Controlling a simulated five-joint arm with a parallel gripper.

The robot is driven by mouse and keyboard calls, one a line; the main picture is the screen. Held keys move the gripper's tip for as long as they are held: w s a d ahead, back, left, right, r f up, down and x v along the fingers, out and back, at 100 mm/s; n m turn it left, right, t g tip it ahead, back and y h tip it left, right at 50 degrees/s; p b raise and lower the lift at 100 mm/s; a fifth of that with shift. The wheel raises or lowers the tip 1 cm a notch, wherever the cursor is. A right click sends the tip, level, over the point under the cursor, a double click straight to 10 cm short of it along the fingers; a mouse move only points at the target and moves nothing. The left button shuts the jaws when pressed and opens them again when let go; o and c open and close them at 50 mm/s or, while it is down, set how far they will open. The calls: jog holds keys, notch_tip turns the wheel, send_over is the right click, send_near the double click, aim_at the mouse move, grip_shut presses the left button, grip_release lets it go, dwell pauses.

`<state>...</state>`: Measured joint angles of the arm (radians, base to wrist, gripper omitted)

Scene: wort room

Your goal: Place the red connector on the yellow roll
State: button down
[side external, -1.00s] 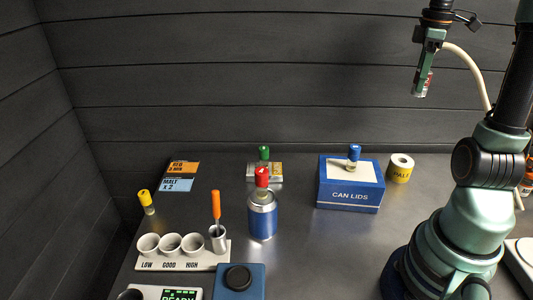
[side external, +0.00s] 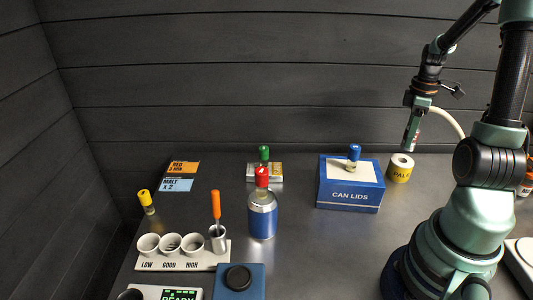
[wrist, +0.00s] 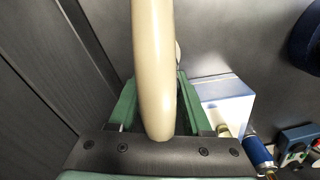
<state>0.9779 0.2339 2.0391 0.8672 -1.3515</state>
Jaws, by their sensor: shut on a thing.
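My gripper (side external: 411,146) points down at the right in the side view, above and slightly right of the yellow roll. It is shut on a small, part-red thing (side external: 416,136), mostly hidden by the fingers; I cannot tell its full shape. The yellow roll (side external: 399,174), a white-topped roll with a yellow label, stands upright on the bench, apart from the gripper. A red-capped connector (side external: 262,177) stands on the blue and silver can (side external: 262,217). In the wrist view a beige hose hides the space between the green fingers (wrist: 155,95).
The blue CAN LIDS box (side external: 349,196) with a blue-capped connector (side external: 354,153) stands left of the roll. A green-capped connector (side external: 264,153), a yellow-capped one (side external: 146,199) and a cup rack (side external: 180,262) are further left. Bare bench lies before the box.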

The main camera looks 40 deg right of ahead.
jog(key=shift+f, duration=2.1)
jog(key=shift+f, duration=0.2)
jog(key=shift+c, duration=1.7)
grip_release()
jog(key=shift+r, duration=0.1)
